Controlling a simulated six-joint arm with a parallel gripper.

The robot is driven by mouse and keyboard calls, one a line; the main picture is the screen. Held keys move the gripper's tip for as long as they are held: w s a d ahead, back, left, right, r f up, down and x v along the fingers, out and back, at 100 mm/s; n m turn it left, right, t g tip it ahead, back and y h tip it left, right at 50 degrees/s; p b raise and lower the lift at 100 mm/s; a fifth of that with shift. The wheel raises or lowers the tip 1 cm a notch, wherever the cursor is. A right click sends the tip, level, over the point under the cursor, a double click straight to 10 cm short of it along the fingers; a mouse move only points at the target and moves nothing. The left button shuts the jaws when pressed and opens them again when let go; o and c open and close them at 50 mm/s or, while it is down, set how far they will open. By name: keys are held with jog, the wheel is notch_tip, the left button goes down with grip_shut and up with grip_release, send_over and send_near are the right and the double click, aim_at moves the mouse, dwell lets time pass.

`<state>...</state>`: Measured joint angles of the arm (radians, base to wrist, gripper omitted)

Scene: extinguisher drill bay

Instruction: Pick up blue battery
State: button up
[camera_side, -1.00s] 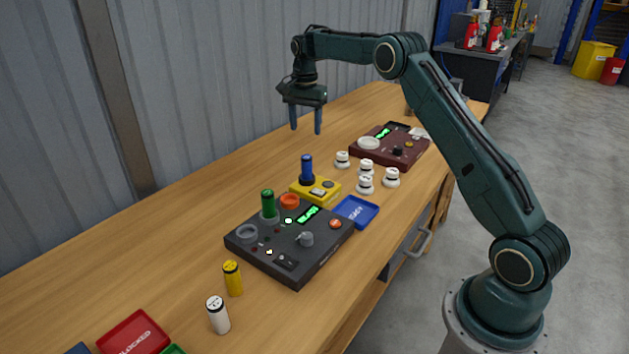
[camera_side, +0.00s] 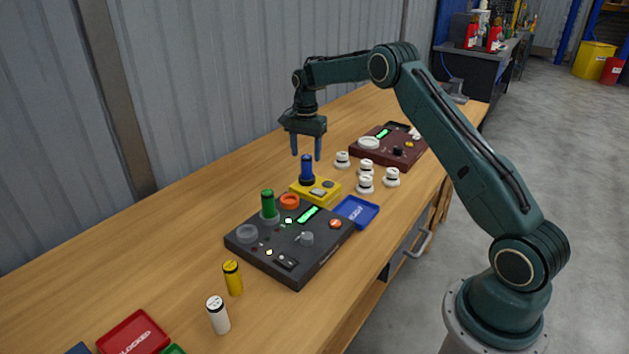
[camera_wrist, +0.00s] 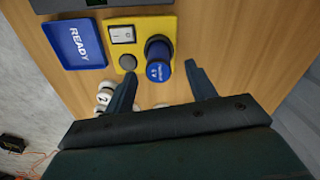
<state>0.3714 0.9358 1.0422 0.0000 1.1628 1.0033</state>
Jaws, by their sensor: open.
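The blue battery (camera_side: 307,168) stands upright in a dark round socket on the yellow charger box (camera_side: 325,190). In the wrist view the blue battery (camera_wrist: 158,68) shows beyond and between my fingertips, on the yellow box (camera_wrist: 123,22). My gripper (camera_side: 306,158) is open and empty, pointing down. In the side view its fingertips reach about the height of the battery's top, and they appear close to it. In the wrist view my gripper (camera_wrist: 160,75) has one finger on each side of the battery's line. I cannot tell whether they touch it.
A dark control box (camera_side: 290,240) with a green battery (camera_side: 268,204) stands nearer the camera. A blue READY tray (camera_side: 356,211) lies right of the yellow box. Several white knobs (camera_side: 365,184) and a maroon box (camera_side: 390,148) stand behind. The table left of the charger is clear.

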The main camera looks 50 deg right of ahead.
aim_at(306, 157)
jog(key=shift+s+f, duration=0.1)
jog(key=shift+f, duration=2.2)
jog(key=shift+c, duration=0.5)
jog(key=c, duration=1.1)
